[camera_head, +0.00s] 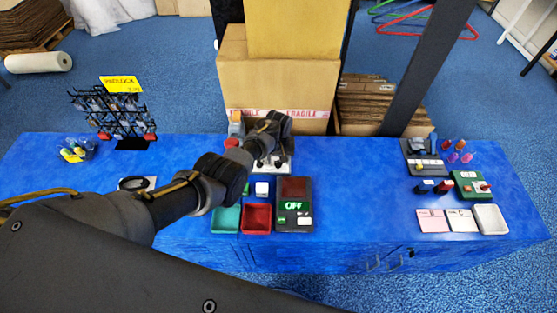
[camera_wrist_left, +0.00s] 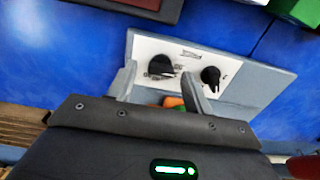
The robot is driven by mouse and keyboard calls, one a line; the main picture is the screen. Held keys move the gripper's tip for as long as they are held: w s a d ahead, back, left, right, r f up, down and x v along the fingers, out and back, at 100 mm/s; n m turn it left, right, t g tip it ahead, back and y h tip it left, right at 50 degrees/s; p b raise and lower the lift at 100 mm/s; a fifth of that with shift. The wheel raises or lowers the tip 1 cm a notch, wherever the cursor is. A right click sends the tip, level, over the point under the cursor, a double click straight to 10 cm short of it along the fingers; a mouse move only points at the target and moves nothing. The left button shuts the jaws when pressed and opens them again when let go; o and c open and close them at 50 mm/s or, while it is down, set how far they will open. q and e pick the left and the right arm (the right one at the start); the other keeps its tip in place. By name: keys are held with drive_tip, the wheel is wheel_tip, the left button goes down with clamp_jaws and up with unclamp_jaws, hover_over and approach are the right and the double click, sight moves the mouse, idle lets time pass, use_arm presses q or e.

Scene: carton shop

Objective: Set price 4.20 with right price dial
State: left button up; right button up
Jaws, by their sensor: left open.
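The price panel (camera_head: 285,167) is mostly hidden under my left gripper (camera_head: 268,143) in the head view. In the left wrist view it is a white plate on a grey base (camera_wrist_left: 240,67) with two black dials. One dial (camera_wrist_left: 161,66) lies between the open fingers of my left gripper (camera_wrist_left: 159,71); whether they touch it I cannot tell. The other dial (camera_wrist_left: 210,78) is outside the fingers, to the right. The wrist view is turned around, so the dial between the fingers is the right one from the head. The price setting is not readable. My right gripper is not in view.
A dark register (camera_head: 293,190) with a green "OFF" display stands before the panel, beside red (camera_head: 257,218) and green (camera_head: 225,219) trays. Cardboard boxes (camera_head: 272,85) rise behind. A padlock rack (camera_head: 113,110) stands left; stamps and a white tray (camera_head: 490,219) are right.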

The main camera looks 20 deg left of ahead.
use_arm(q)
drive_tip(key=shift+f, duration=0.1)
drive_tip(key=c, duration=1)
drive_tip(key=shift+d+m, duration=0.1)
drive_tip(key=shift+m, duration=2.7)
drive_tip(key=o, duration=1)
